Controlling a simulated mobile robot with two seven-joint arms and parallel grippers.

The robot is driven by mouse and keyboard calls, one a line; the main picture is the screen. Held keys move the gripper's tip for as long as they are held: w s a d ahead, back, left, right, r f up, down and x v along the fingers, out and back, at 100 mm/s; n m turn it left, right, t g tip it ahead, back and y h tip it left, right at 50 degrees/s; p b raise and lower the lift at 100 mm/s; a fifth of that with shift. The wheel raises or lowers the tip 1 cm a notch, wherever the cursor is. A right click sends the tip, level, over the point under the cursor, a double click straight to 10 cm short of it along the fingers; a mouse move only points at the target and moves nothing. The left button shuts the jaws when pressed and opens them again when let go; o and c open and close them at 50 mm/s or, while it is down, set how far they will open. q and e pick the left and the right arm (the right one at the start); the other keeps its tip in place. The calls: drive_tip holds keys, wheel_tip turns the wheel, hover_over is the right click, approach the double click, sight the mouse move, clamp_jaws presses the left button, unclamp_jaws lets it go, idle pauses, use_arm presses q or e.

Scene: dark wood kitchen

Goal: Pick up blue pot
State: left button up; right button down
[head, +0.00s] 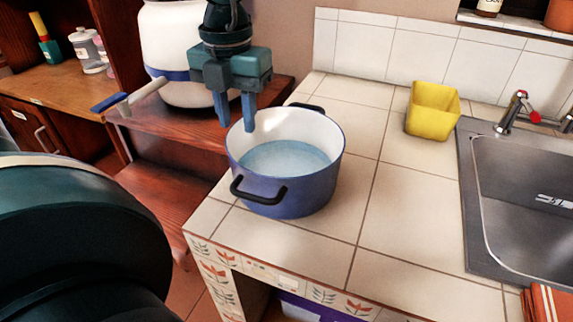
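The blue pot (305,196) stands upright on the tiled counter near its left front corner. It has a white inside, a pale blue bottom and two black handles, one at the front left and one at the back. My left gripper (237,127) points down at the pot's back left rim. Its two blue fingers are apart with nothing clearly gripped. In the picture one fingertip is just outside the rim and the other overlaps the pot's inside. I cannot tell whether they touch the rim. My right gripper is not in view.
A yellow square container (432,111) stands behind and right of the pot. A metal sink (487,208) with a faucet (513,108) is at the right. A large white pot (172,45) sits on a wooden shelf behind my gripper. The counter's front middle is clear.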

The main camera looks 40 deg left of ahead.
sight(236, 141)
use_arm(q)
wheel_tip(236, 141, down, 6)
drive_tip(key=shift+s+a+f, duration=0.15)
drive_tip(key=shift+f, duration=0.1)
clamp_jaws()
idle(0.4)
drive_tip(key=shift+s+f, duration=0.1)
idle(1.0)
